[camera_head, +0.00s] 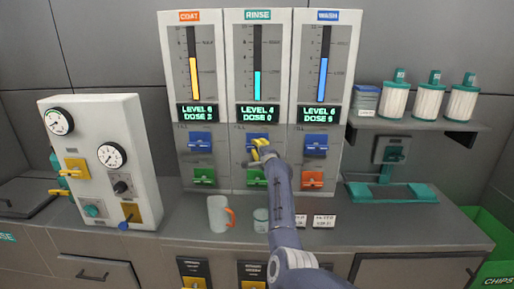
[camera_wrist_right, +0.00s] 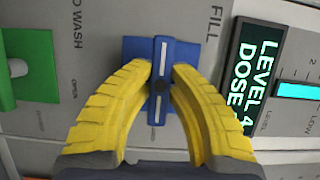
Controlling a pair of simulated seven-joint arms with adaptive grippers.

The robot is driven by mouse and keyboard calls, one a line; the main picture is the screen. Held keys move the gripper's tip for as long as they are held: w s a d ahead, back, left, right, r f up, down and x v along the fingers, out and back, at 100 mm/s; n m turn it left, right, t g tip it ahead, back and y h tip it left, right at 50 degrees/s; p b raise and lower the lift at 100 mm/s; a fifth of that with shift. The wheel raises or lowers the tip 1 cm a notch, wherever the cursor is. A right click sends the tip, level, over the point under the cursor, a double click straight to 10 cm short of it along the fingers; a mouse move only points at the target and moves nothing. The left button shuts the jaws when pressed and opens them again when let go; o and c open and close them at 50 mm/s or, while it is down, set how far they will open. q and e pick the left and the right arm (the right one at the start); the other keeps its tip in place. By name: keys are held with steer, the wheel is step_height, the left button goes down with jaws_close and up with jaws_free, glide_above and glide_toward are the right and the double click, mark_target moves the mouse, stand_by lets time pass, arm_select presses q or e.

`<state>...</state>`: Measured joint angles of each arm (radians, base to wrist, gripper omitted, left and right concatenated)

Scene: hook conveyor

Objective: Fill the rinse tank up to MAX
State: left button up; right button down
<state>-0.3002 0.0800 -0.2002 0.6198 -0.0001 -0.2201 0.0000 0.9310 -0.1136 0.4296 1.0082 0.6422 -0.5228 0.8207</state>
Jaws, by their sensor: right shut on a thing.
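The rinse tank panel (camera_head: 283,80) is the middle of three. Its teal level bar (camera_head: 257,86) stands below the middle of the scale, and its display (camera_head: 258,111) reads LEVEL 4, DOSE 0. My right gripper (camera_head: 262,147) is at the blue rinse fill lever (camera_head: 252,136), partly covering it in the head view. In the right wrist view, the yellow fingers (camera_wrist_right: 160,85) are shut on either side of the blue lever (camera_wrist_right: 161,80) beside the word FILL. The green lever (camera_wrist_right: 30,68) below it is untouched. My left gripper is not in view.
The coat panel (camera_head: 167,70) and wash panel (camera_head: 348,70) flank it, with their own levers. A white mug (camera_head: 217,213) and a small jar (camera_head: 261,221) stand on the counter near my right arm. A gauge box (camera_head: 85,120) is left; a shelf (camera_head: 425,124) with canisters is right.

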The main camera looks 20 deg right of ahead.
steer(key=n+g, duration=0.1)
steer(key=n, duration=0.1)
steer(key=shift+r+n, duration=0.1)
steer(key=shift+n, duration=0.2)
steer(key=n+g+h, duration=0.1)
steer(key=n, duration=0.1)
steer(key=shift+n, duration=0.4)
steer(key=n+g+h, duration=0.1)
steer(key=n, duration=0.1)
steer(key=n+g+h, duration=0.1)
steer(key=n, duration=0.1)
stand_by(0.5)
steer(key=c, duration=1.3)
jaws_free()
steer(key=shift+v, duration=5.95)
